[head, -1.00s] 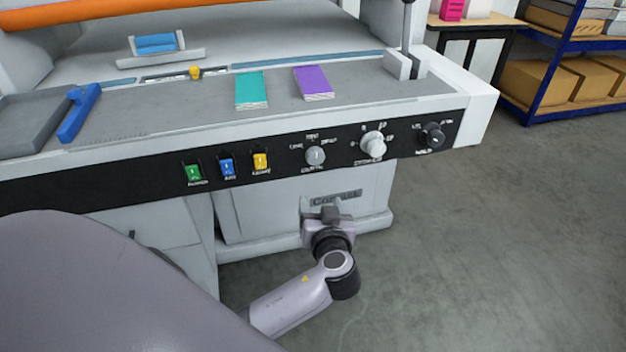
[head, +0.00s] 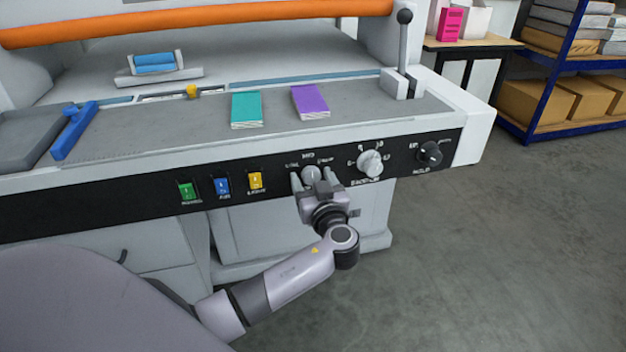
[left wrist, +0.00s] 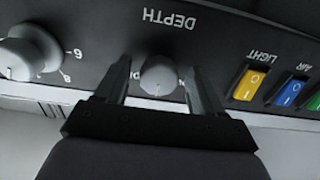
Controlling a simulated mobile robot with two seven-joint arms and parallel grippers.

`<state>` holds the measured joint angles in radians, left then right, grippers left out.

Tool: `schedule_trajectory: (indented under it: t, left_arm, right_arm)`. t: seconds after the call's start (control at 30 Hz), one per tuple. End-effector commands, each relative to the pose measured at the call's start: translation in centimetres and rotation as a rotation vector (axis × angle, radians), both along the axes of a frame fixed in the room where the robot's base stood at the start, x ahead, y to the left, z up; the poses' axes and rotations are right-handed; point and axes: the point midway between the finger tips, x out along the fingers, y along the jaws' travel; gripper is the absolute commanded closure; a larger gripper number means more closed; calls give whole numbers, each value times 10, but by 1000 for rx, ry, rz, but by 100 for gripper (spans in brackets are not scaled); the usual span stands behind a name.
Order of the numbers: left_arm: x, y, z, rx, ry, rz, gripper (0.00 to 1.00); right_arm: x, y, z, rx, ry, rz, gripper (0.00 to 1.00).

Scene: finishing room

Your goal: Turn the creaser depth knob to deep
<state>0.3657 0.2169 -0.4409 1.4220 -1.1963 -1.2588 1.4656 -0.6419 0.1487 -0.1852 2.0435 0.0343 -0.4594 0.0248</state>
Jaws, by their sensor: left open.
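The creaser depth knob (head: 311,173) is a small grey round knob on the black front panel. In the left wrist view the same knob (left wrist: 158,76) shows upside down, with the word DEPTH beside it. Small labels around the knob are too blurred in the head view to read surely, and its pointer cannot be made out. My left gripper (head: 312,184) is open at the panel, with one finger on each side of the knob. In the left wrist view a gap shows between the knob and each finger of the gripper (left wrist: 159,88). My right gripper is not in view.
A larger white dial (head: 370,163) and a black knob (head: 429,154) sit right of the depth knob. Green (head: 187,191), blue (head: 222,187) and yellow (head: 255,180) switches sit left. Teal (head: 246,110) and purple (head: 311,101) booklets lie on the table above.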

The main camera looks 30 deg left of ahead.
Motion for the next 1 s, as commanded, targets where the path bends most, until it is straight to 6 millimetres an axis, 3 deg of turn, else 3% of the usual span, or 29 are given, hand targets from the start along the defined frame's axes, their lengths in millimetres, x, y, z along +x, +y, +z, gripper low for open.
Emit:
schedule_trajectory:
  t: [0.1, 0.27, 0.3, 0.67, 1.0]
  left_arm:
    - [0, 0, 0, 0, 0, 0, 31]
    - [0, 0, 0, 0, 0, -1, 84]
    - [0, 0, 0, 0, 0, -1, 86]
    - [0, -1, -1, 31, 38, -1, 86]
    - [-1, -1, -1, 187, 221, 0, 86]
  right_arm:
    - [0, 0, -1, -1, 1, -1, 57]
    - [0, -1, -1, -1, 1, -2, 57]
    - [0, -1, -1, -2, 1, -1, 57]
    - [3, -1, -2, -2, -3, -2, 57]
    - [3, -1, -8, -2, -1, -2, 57]
